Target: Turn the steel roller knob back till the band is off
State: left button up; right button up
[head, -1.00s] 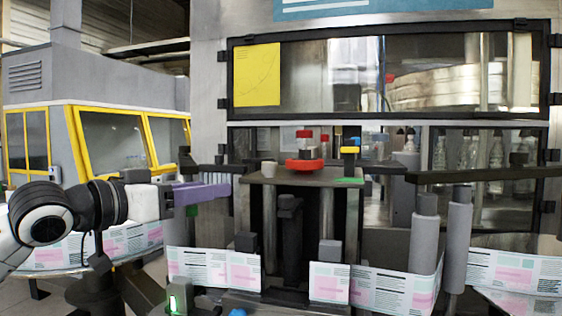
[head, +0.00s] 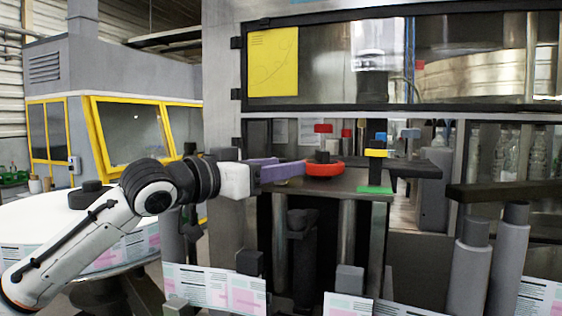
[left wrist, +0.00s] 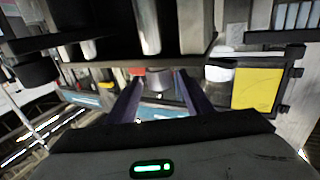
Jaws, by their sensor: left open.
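The steel roller knob is a short grey cylinder (left wrist: 160,82) at the near left end of the top plate; the left wrist view shows it between my fingertips. In the head view the purple fingers mostly cover it. My left gripper (head: 302,169) is open, its fingers reaching over the plate's left end, one on each side of the knob; I cannot tell whether they touch it. The printed label band (head: 212,288) with pink patches runs low across the machine front. A steel roller (head: 279,240) stands under the plate. My right gripper is not in view.
A red ring (head: 325,170) with a dark hub and red cap stands on the plate (head: 345,184) just beyond my fingertips. A yellow knob (head: 376,153) over a green pad (head: 374,190) is farther right. Grey posts (head: 510,250) stand at the right.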

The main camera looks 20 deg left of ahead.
pick_arm(q)
jog(key=shift+w+d, duration=0.15)
jog(key=shift+w, duration=0.25)
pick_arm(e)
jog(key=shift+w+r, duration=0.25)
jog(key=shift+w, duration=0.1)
pick_arm(q)
jog(key=c, duration=1.1)
jog(key=shift+o, duration=0.2)
jog(key=shift+f, duration=0.1)
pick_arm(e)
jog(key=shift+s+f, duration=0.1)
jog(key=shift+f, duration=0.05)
